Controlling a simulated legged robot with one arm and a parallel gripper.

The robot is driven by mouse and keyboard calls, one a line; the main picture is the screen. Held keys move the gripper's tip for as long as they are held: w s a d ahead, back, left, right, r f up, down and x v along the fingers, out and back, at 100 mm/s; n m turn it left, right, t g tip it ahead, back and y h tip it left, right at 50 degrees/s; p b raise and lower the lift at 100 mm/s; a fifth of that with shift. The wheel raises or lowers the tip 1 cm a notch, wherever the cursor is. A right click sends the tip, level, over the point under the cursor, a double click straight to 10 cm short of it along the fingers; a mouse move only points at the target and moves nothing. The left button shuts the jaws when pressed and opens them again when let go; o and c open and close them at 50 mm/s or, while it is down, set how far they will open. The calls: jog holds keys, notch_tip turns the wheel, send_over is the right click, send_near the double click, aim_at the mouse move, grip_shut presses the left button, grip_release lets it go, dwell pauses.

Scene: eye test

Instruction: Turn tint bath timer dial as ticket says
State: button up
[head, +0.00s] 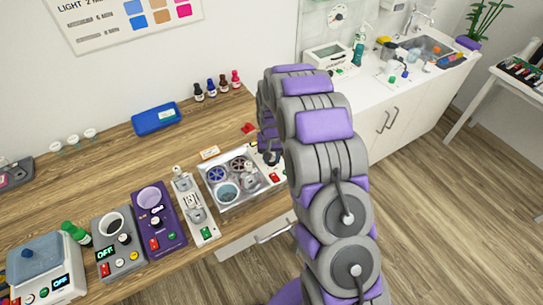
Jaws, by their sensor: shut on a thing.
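The tint bath (228,208) is a silver tray unit on the wooden bench, with several round pots in it, one of them light blue. A red switch (274,177) shows on its right side. My gripper (270,156) reaches down at the back right corner of the bath, small and dark, partly hidden by my own arm. It is shut at the place of the timer dial, which I cannot make out behind the fingers. The dial's marks and setting are not readable. A small orange and white card (209,152) stands behind the bath; its writing is too small to read.
Left of the bath stand a white two-part fixture (194,205), a purple device (158,218), a grey device (118,245) and a scale-like device (45,268). A blue case (155,119) and several small bottles (211,88) are behind. Bare bench lies between.

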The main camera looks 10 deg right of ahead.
dwell(0.3)
jog(key=o, duration=1)
jog(key=shift+o, duration=0.2)
notch_tip(320, 180, up, 17)
jog(key=shift+r+p, duration=0.15)
jog(key=shift+p, duration=0.3)
jog(key=shift+a, duration=0.1)
jog(key=s+r+n+g+b, duration=0.1)
jog(key=s+r+b, duration=0.15)
jog(key=s, duration=0.85)
jog(key=s+r+b, duration=0.1)
jog(key=s+r, duration=0.2)
jog(key=s, duration=0.9)
jog(key=s+f+n+b, duration=0.1)
jog(key=s+f+b, duration=0.1)
jog(key=s, duration=1.7)
jog(key=shift+f+g, duration=0.4)
jog(key=shift+f, duration=0.2)
